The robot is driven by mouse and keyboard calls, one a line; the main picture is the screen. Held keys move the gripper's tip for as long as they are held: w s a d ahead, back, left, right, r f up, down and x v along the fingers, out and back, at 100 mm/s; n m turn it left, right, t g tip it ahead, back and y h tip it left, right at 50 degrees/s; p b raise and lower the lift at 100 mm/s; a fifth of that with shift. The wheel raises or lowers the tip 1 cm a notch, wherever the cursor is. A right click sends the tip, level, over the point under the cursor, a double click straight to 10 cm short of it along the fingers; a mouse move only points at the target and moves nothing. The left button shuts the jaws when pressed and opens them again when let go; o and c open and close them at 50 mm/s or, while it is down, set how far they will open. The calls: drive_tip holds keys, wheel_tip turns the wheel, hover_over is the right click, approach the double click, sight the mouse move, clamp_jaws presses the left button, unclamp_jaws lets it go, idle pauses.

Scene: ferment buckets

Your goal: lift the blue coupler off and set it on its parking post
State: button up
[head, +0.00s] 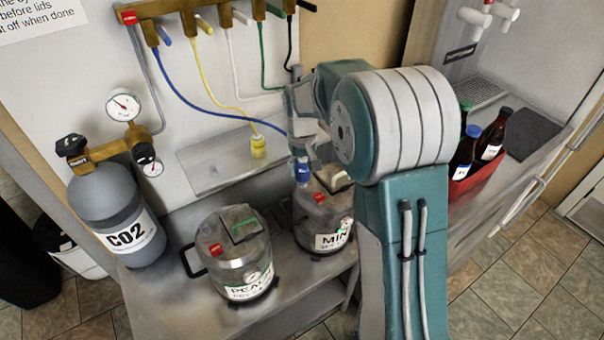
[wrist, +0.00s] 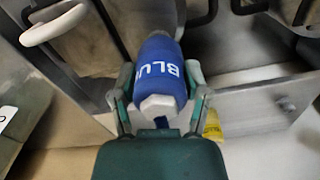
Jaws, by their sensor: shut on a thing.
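The blue coupler (head: 302,170) is at the top of the right keg (head: 331,236), whose label begins "MIN". I cannot tell whether it is seated there or just above. In the wrist view the blue coupler (wrist: 160,72), with white "BLU" lettering, lies between the two fingers of my gripper (wrist: 158,88). My gripper (head: 301,148) is shut on it and partly hidden behind my arm in the head view. A blue hose (head: 215,101) runs from the wall manifold towards it. I cannot make out a parking post.
A yellow coupler (head: 258,147) stands on the grey plate (head: 200,176) at the back. The left keg (head: 232,258) stands beside the right keg. A CO2 cylinder (head: 115,215) is at the left. A red crate of bottles (head: 478,170) is right of my arm.

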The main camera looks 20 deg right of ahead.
drive_tip(key=s+r, duration=1)
drive_tip(key=s, duration=0.4)
drive_tip(key=shift+d, duration=0.4)
